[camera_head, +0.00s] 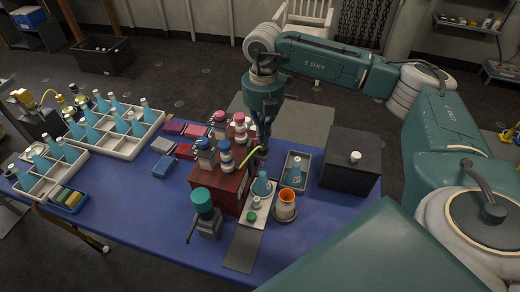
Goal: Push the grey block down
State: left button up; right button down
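Which thing the task calls the grey block is not certain. A dark grey blocky device (209,227) with a teal round top stands at the blue table's front, left of a flat grey strip (243,249). A small light grey block (163,145) lies among coloured blocks at the middle left. My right gripper (263,142) points down at the right rear edge of a red box (223,190), close to a yellow-green curved piece (252,149). Its fingers are dark and small, so I cannot tell whether they are open or touch anything. My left gripper is out of view.
Several bottles with pink, white and blue parts stand on the red box. A grey tray (296,157), an orange cup (287,198) and a dark box (350,172) stand to its right. White racks (128,152) of blue flasks fill the left. Bare blue tabletop (140,222) lies at front left.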

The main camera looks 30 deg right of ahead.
aim_at(263, 146)
jog(key=shift+f, duration=0.1)
dwell(0.4)
jog(key=shift+f+b, duration=2.4)
jog(key=shift+f, duration=0.95)
jog(key=shift+r, duration=0.15)
jog(key=shift+r+p, duration=2.4)
jog(key=shift+r, duration=1.05)
